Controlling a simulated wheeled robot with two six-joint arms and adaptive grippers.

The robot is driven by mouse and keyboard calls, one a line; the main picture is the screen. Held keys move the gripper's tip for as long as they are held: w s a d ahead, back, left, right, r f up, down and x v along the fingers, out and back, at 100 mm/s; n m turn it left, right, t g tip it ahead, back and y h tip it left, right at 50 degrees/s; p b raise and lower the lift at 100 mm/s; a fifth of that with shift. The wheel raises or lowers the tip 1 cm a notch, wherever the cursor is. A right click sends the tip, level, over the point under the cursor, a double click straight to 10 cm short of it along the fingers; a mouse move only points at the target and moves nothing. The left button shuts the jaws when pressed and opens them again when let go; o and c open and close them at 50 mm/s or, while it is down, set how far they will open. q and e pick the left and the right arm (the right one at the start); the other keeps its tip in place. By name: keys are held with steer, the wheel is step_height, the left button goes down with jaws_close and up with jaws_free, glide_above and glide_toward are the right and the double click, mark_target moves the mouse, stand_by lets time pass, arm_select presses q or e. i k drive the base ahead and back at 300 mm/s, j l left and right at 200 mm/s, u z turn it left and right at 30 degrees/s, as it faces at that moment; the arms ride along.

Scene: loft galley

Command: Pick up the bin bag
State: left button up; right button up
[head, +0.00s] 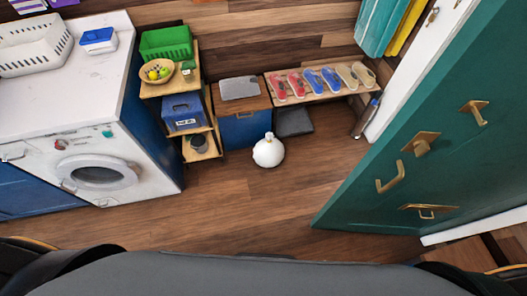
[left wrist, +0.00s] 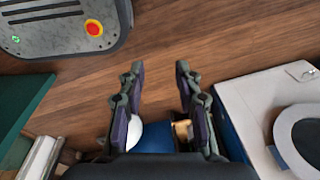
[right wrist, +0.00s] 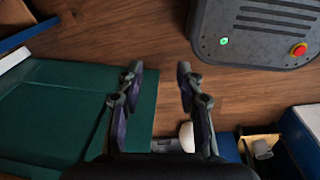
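The bin bag (head: 268,151) is a white, rounded bag with a small knotted top. It stands upright on the wooden floor in front of a blue cabinet. Part of it shows behind a finger in the left wrist view (left wrist: 128,134) and in the right wrist view (right wrist: 187,136). My left gripper (left wrist: 160,70) is open and empty, with bare floor between its fingertips. My right gripper (right wrist: 160,70) is also open and empty. Both are apart from the bag. Neither gripper's fingers show in the head view.
A washing machine (head: 97,172) stands left. A small shelf (head: 187,85) and the blue cabinet (head: 243,128) are behind the bag. A shoe bench (head: 320,96) is behind right, with a dark box (head: 294,122) below. A green door (head: 400,150) fills the right. Floor before the bag is clear.

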mark_target(269, 153)
steer(key=i+j, duration=0.5)
steer(key=i, duration=0.25)
steer(key=i+j+z, duration=0.15)
steer(key=i+j, duration=0.4)
steer(key=i, duration=0.2)
